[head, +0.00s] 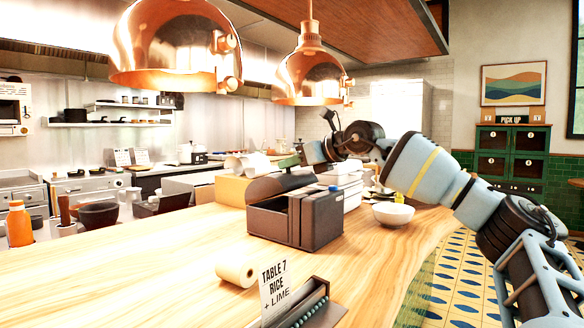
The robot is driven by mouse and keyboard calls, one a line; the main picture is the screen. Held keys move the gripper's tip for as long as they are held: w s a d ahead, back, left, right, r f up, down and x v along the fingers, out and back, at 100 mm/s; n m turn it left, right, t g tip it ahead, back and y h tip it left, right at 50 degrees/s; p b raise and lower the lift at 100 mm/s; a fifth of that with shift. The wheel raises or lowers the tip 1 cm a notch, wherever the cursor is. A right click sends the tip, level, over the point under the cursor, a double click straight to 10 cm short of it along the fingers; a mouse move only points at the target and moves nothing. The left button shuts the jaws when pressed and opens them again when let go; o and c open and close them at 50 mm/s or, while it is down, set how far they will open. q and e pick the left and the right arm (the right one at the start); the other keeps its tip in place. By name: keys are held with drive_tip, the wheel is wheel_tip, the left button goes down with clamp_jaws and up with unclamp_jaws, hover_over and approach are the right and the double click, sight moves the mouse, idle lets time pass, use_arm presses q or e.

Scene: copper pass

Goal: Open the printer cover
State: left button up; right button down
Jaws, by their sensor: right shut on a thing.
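The printer (318,215) is a dark grey box on the wooden counter, with a small blue button on its top right. Its rounded dark cover (270,188) sits above the body, and the inside beneath it is in shadow. I cannot tell exactly how far the cover is raised. My right arm reaches in from the right, and my right gripper (300,160) is shut at the cover's upper far edge, beside a small green part. The arm and the cover partly hide the fingertips. My left gripper is out of view.
A paper roll (236,270) and a ticket holder with a "TABLE 7" card (275,283) stand in front of the printer. A white bowl (393,214) is to its right. Copper lamps (176,48) hang above. The counter's left front is clear.

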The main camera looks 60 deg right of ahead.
drive_tip(key=shift+s+f, duration=0.1)
drive_tip(key=shift+f, duration=0.35)
